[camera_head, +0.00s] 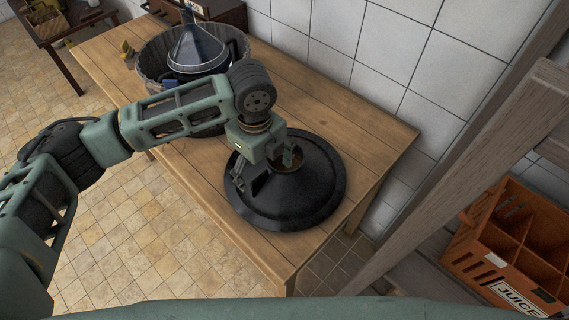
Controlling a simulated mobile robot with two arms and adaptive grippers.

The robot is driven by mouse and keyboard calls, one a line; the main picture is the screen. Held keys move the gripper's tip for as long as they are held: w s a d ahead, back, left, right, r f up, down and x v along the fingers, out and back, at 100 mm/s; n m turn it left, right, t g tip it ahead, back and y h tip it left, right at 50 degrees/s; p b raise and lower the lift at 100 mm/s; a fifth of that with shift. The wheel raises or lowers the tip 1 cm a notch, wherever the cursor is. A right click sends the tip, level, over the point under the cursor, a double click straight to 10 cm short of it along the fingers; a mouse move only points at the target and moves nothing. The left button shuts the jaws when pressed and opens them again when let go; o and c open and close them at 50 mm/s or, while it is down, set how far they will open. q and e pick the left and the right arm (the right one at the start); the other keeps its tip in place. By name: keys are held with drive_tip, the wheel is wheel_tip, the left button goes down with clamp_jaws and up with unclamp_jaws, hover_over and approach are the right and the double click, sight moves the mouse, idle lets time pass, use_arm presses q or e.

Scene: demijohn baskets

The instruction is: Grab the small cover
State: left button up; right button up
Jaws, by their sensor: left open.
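A round black cover (310,192) with a wide rim and raised middle lies on the wooden table (358,125) near its right end. I cannot tell whether it is the small cover. My left gripper (272,171) is over its raised middle, with the fingers open and pointing down. The gripper hides part of the cover's top, and a brownish patch shows beside the fingers. I cannot tell whether the fingers touch the cover. My right gripper is not in view.
A basket-like tub (153,62) holding a dark funnel-shaped piece (197,48) stands farther back on the table. A tiled wall runs behind. A wooden shelf frame (470,155) and an orange crate (482,238) marked JUICE are at the right.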

sight(262, 174)
use_arm(q)
wheel_tip(262, 174, down, 3)
drive_tip(key=shift+w+r+p, duration=0.1)
drive_tip(key=shift+w+p, duration=0.05)
drive_tip(key=shift+p, duration=0.35)
drive_tip(key=shift+w+f, duration=0.15)
drive_tip(key=shift+f, duration=0.7)
drive_tip(key=shift+r, duration=0.1)
drive_tip(key=c, duration=0.7)
drive_tip(key=shift+c, duration=1.2)
drive_tip(key=c, duration=0.8)
drive_tip(key=shift+c, duration=1.2)
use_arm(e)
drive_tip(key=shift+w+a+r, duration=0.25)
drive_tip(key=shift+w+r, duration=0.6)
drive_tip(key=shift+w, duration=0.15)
